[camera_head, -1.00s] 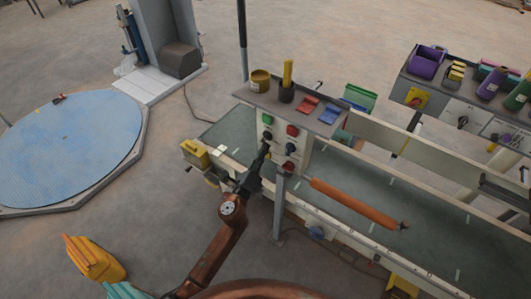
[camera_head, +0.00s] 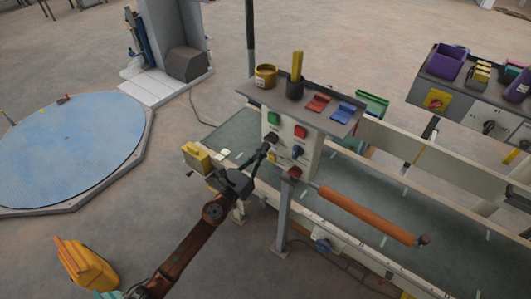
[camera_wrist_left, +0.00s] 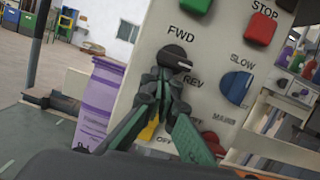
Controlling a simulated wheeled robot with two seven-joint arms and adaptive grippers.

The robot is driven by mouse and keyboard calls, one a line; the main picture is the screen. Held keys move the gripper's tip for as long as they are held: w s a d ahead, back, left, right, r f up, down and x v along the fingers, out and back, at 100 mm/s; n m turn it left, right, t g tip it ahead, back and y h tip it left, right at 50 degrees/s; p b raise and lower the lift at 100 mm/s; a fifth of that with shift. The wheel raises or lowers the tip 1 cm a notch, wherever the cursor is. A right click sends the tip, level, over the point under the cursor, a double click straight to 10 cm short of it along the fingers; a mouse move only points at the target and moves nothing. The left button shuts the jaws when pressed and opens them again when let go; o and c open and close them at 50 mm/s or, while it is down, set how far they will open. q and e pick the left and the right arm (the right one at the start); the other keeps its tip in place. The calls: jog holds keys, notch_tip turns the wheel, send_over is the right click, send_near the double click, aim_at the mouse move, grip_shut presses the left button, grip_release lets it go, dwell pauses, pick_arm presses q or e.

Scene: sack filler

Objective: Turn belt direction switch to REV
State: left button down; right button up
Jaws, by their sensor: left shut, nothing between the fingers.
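The belt direction switch is a round black knob (camera_wrist_left: 173,58) on the cream control panel (camera_wrist_left: 225,45), between the printed words FWD and REV. Its white mark points right and slightly down, nearer REV. In the head view the dark knob (camera_head: 271,138) shows at the panel's left side. My left gripper (camera_wrist_left: 166,82) is shut and empty, its fingertips at the knob's lower edge and hiding part of it. I cannot tell whether they touch. In the head view the left gripper (camera_head: 267,150) reaches the panel from lower left. My right gripper is not in view.
Close by on the panel are a green button (camera_head: 274,118), a red button (camera_head: 301,132) and a blue knob (camera_wrist_left: 237,87). A shelf (camera_head: 335,97) with a yellow tin (camera_head: 265,77) sits above. An orange roller (camera_head: 368,215) lies to the right over the conveyor.

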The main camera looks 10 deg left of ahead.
pick_arm(q)
jog(key=shift+w+a+m+h+b, duration=0.15)
jog(key=shift+m+h+b, duration=0.2)
jog(key=shift+m, duration=0.45)
jog(key=shift+r+m, duration=0.1)
jog(key=shift+m, duration=0.2)
